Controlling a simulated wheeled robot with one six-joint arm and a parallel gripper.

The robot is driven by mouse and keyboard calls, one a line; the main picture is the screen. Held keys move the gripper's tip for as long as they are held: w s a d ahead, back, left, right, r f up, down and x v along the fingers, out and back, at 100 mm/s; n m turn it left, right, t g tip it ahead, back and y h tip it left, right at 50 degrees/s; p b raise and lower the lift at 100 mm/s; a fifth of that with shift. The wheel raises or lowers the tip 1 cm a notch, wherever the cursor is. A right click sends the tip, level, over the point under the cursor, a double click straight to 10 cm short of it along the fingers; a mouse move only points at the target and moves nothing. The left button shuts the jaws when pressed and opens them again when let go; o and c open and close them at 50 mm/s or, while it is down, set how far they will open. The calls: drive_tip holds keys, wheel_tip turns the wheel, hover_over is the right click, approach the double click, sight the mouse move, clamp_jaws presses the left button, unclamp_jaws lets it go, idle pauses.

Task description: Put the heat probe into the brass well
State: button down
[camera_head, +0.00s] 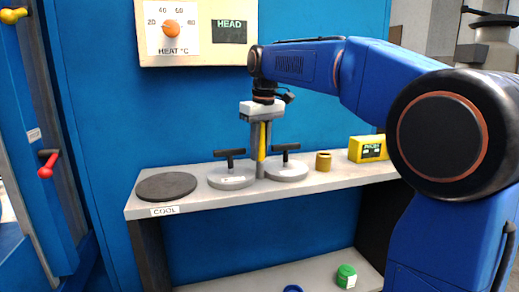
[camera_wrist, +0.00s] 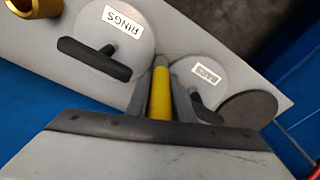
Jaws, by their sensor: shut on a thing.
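The heat probe, a yellow rod (camera_head: 262,140), is upright between the fingers of my gripper (camera_head: 260,172). My gripper is shut on it, and the fingers hide part of it. The yellow rod also shows between the fingers in the wrist view (camera_wrist: 160,92). The brass well, a short brass cylinder (camera_head: 323,161), stands on the shelf to the right of my gripper. It is partly cut off at the top left of the wrist view (camera_wrist: 37,8). My gripper is between two grey discs, and I cannot tell whether the probe's lower end touches the shelf.
A grey disc with a black T-handle (camera_head: 231,180) is left of my gripper; another (camera_head: 287,171), labelled RINGS in the wrist view (camera_wrist: 122,25), is right. A dark round pad (camera_head: 166,187) lies by the COOL label. A yellow box (camera_head: 368,149) stands beyond the well. The heat panel (camera_head: 198,50) is above.

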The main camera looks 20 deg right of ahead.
drive_tip(key=c, duration=1.6)
unclamp_jaws()
drive_tip(key=shift+o, duration=0.2)
drive_tip(key=r, duration=0.4)
drive_tip(key=s+r, duration=0.1)
drive_tip(key=r, duration=0.7)
drive_tip(key=shift+s+d, duration=0.15)
drive_tip(key=shift+d, duration=0.1)
